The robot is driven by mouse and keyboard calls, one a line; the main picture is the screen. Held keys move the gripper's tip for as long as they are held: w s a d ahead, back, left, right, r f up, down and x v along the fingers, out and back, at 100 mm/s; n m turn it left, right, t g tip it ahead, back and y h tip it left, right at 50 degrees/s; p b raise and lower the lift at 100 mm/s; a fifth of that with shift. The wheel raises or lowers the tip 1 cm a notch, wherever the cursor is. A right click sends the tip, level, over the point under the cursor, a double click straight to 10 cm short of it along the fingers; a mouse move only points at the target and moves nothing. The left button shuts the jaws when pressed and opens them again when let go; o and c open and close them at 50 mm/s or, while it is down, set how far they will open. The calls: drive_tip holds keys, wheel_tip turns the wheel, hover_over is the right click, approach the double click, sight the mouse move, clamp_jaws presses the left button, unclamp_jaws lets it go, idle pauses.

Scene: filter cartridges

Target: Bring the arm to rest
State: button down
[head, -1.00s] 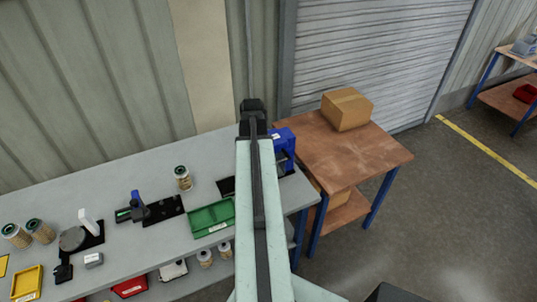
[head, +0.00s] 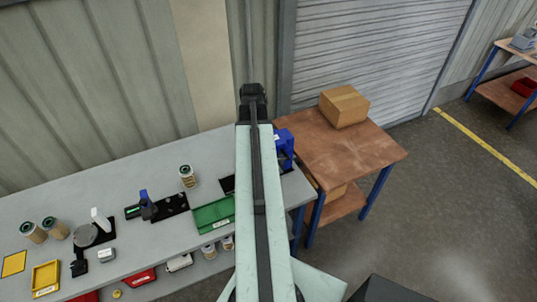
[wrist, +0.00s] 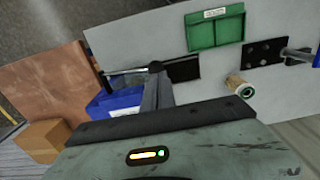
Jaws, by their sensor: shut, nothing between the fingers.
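My arm reaches up the middle of the head view, and my gripper (head: 252,90) is at its far end, above the back of the grey bench (head: 130,172). My gripper also shows in the wrist view (wrist: 156,68), with its fingers shut and nothing held. It appears to be in the air, apart from the things on the bench. Part of the bench and of a blue device (head: 284,147) is hidden behind my arm in the head view.
On the bench are a green tray (head: 213,214), filter cartridges (head: 187,176), a black fixture (head: 172,204) and a yellow bin (head: 45,277). A brown table (head: 370,155) with a cardboard box (head: 344,106) stands to the right. Open floor (head: 440,220) lies farther right.

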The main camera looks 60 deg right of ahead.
idle(0.3)
drive_tip(key=w+a+f+n+b, duration=0.2)
drive_tip(key=w+a+f+b, duration=0.3)
drive_tip(key=w+a, duration=0.55)
drive_tip(key=w+a+f+n+b, duration=0.2)
drive_tip(key=w+a+f+b, duration=0.45)
drive_tip(key=a, duration=0.75)
drive_tip(key=w+a+f+n+b, duration=0.1)
drive_tip(key=w+a+f+b, duration=0.1)
drive_tip(key=a, duration=1)
drive_tip(key=w+a+f+n+b, duration=0.2)
drive_tip(key=a+f+b, duration=0.1)
drive_tip(key=a, duration=0.9)
drive_tip(key=shift+a+f+b, duration=0.25)
drive_tip(key=shift+a+b, duration=0.15)
drive_tip(key=shift+d, duration=0.1)
